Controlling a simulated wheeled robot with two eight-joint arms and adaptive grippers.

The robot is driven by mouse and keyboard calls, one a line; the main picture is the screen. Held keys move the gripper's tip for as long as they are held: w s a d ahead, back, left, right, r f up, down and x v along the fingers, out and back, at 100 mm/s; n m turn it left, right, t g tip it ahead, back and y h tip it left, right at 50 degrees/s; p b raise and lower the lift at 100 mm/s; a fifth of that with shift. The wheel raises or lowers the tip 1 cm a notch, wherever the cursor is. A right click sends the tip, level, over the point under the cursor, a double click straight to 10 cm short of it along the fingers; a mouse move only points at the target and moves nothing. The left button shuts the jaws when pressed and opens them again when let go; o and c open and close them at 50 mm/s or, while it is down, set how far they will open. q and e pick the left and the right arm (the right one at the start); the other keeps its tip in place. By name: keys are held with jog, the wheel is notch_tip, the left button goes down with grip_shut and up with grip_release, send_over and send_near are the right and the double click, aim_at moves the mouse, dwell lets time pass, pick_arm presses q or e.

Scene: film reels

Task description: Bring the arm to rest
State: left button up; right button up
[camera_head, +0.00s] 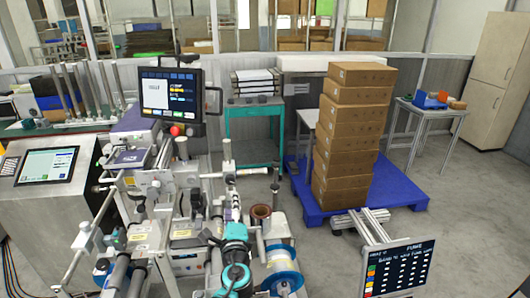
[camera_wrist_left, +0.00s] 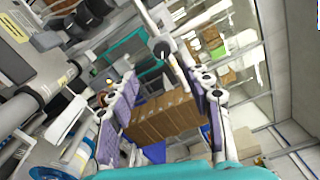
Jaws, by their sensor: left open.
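My left gripper (camera_head: 250,172) is raised in front of the machine in the head view, with its teal wrist below it. In the left wrist view the left gripper (camera_wrist_left: 163,88) has its two purple-padded fingers spread wide apart, with nothing held between them. The stacked boxes show in the gap, well beyond the fingers. My right gripper is not in view.
The roller machine (camera_head: 185,235) with its screen (camera_head: 168,95) stands close at left and centre. A blue-ended reel (camera_head: 284,282) is near the wrist. Cardboard boxes (camera_head: 350,130) stand on a blue pallet (camera_head: 400,190). A display board (camera_head: 400,268) is lower right.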

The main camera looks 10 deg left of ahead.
pick_arm(q)
jog(key=s+a+f+n+g, duration=0.45)
jog(key=s+a+n, duration=0.25)
jog(key=s+n, duration=0.3)
jog(key=s+d+f+n+g+h, duration=0.2)
jog(key=s+d+f+n, duration=0.1)
jog(key=s, duration=0.4)
jog(key=s+d+f+n+g+h, duration=0.3)
jog(key=s+d+n, duration=0.1)
jog(key=s, duration=0.4)
jog(key=shift+n+g, duration=0.35)
jog(key=shift+n, duration=0.35)
